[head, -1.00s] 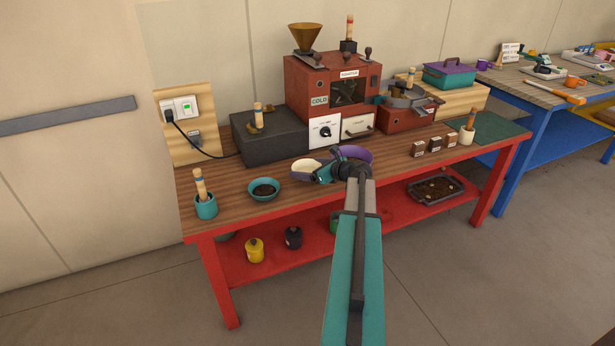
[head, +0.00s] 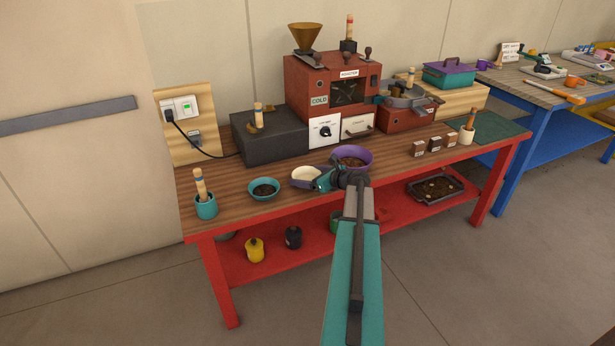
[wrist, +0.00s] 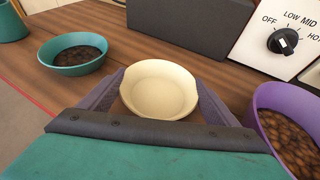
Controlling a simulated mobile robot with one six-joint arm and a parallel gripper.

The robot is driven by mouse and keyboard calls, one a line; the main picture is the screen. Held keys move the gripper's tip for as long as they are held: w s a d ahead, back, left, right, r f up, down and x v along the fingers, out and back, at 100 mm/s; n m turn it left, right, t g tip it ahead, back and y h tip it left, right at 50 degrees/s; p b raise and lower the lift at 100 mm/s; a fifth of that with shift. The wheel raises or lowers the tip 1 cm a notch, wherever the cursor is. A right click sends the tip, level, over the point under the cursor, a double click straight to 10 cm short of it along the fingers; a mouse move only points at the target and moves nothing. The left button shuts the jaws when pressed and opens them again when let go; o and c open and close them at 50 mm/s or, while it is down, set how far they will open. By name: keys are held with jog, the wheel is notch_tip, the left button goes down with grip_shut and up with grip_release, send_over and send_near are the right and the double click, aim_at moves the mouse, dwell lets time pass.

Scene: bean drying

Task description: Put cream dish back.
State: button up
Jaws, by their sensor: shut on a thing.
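The cream dish (head: 305,174) is a small, shallow, round bowl, and it looks empty in the wrist view (wrist: 160,88). My gripper (head: 308,181) is shut on it, with one dark purple finger on each side of the dish in the wrist view (wrist: 158,92). The dish is at the front part of the wooden tabletop, between a teal bowl and a purple bowl. I cannot tell whether its base touches the wood.
The teal bowl (head: 264,189) of dark beans is to the left. The purple bowl (head: 352,156) of brown beans is close on the right. Behind stand a dark box (head: 270,139) and the red roaster (head: 305,85). A teal cup (head: 206,208) is at the left end of the bench (head: 400,176).

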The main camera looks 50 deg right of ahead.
jog(key=shift+f, duration=0.15)
jog(key=o, duration=1.1)
jog(key=shift+r, duration=0.2)
jog(key=v, duration=1.2)
jog(key=shift+s+b, duration=0.1)
jog(key=shift+b, duration=0.2)
